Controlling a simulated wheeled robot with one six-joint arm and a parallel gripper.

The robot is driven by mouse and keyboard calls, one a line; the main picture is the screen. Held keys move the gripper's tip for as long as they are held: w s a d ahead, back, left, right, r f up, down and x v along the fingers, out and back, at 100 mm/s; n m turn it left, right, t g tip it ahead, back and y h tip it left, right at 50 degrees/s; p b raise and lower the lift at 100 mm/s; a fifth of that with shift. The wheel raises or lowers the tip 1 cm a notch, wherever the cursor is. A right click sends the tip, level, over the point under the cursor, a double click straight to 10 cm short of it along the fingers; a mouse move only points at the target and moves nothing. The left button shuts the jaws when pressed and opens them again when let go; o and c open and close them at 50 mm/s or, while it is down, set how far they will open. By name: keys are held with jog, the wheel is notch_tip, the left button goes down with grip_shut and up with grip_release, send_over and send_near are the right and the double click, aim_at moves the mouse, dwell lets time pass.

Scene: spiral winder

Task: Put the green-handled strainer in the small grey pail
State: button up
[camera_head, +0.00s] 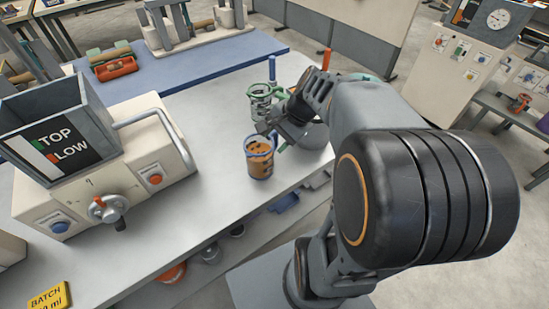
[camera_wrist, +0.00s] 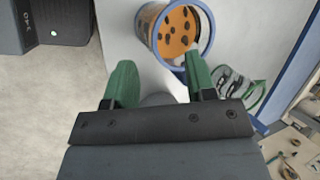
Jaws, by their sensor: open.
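My gripper (camera_head: 274,137) is open over the right part of the white worktop. Its two green fingers (camera_wrist: 163,82) stand apart in the wrist view. A clear blue-rimmed jug (camera_head: 259,162) of orange contents with dark spots stands near the fingertips; it also shows in the wrist view (camera_wrist: 176,32). A green-rimmed jug (camera_head: 257,104) stands behind it, also seen in the wrist view (camera_wrist: 229,84). A grey round thing (camera_head: 314,137), partly hidden by my gripper, may be the pail.
A hopper machine (camera_head: 100,175) with a crank stands at the left of the worktop. A blue mat (camera_head: 190,72) with an orange tray (camera_head: 116,68) lies behind. An orange upright stick (camera_head: 326,59) stands near my arm. The worktop's front middle is clear.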

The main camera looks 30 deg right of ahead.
jog(key=s+a+f+n+h, duration=0.1)
jog(key=s+a+n+h, duration=0.3)
jog(key=s+n, duration=0.3)
jog(key=n, duration=0.5)
jog(key=shift+a+f+n+h, duration=0.25)
jog(key=shift+a+n+h, duration=0.05)
jog(key=shift+a, duration=0.1)
